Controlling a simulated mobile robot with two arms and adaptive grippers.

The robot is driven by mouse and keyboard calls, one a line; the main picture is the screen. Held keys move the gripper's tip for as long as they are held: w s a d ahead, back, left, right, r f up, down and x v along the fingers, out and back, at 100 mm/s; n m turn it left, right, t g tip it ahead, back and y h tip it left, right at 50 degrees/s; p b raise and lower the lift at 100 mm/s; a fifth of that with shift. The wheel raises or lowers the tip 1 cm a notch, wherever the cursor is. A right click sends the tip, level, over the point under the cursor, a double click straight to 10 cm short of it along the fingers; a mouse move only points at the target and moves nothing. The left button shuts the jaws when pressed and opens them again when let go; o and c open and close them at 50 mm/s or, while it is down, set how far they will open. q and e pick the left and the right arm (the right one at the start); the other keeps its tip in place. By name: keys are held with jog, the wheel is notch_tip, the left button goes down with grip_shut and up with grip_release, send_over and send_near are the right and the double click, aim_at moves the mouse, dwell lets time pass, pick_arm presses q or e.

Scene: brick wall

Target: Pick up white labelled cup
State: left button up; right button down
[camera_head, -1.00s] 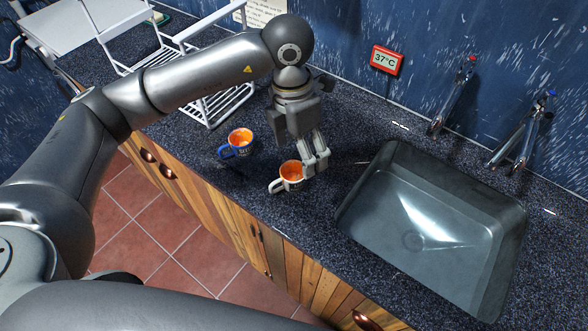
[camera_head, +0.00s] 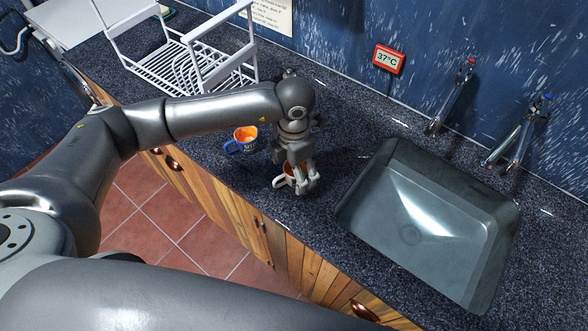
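The white cup (camera_head: 279,182), orange inside, stands on the dark speckled counter left of the sink. Its handle points left. My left gripper (camera_head: 306,184) points down right at this cup, with its fingers overlapping the cup's right side and rim. The fingers hide much of the cup, and I cannot tell whether they grip it or are only around or beside it. A blue cup (camera_head: 246,146), also orange inside, stands behind and to the left, with its handle to the left. My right gripper is not in view.
A grey sink (camera_head: 415,220) with two taps (camera_head: 452,95) lies to the right. A white wire dish rack (camera_head: 185,68) stands behind my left arm. Counter between cup and sink is clear.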

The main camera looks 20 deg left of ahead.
pick_arm(q)
jog(key=shift+f, duration=0.15)
jog(key=c, duration=1.2)
